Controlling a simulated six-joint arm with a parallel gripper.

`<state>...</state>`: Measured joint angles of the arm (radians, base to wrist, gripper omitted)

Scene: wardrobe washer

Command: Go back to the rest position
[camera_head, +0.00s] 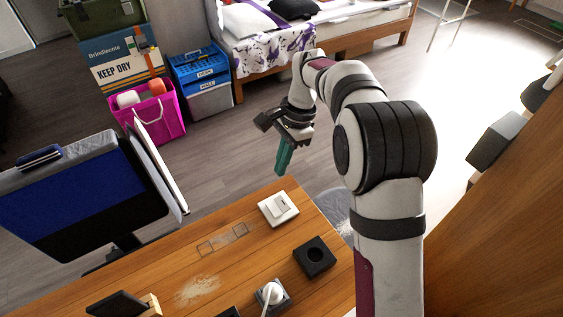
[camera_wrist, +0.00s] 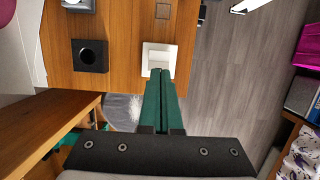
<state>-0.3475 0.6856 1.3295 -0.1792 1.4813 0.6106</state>
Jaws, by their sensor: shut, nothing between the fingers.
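My gripper (camera_head: 283,160) has two green fingers pressed together, with nothing between them. In the head view it hangs from my bent arm, pointing down, above and beyond the far edge of the wooden table (camera_head: 170,262). In the wrist view my gripper (camera_wrist: 160,75) points toward the white square switch (camera_wrist: 158,57), and its tips overlap the switch's near edge in the picture. I cannot tell the exact gap, but in the head view the gripper appears apart from the white switch (camera_head: 278,208).
A black square socket (camera_head: 314,257) and a white plug (camera_head: 271,292) are on the table. A blue-and-black monitor-like panel (camera_head: 85,195) stands left. A pink bag (camera_head: 155,115), blue-lidded box (camera_head: 203,80) and bed (camera_head: 330,25) stand beyond. A wooden surface (camera_head: 505,220) is at right. Open floor lies between.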

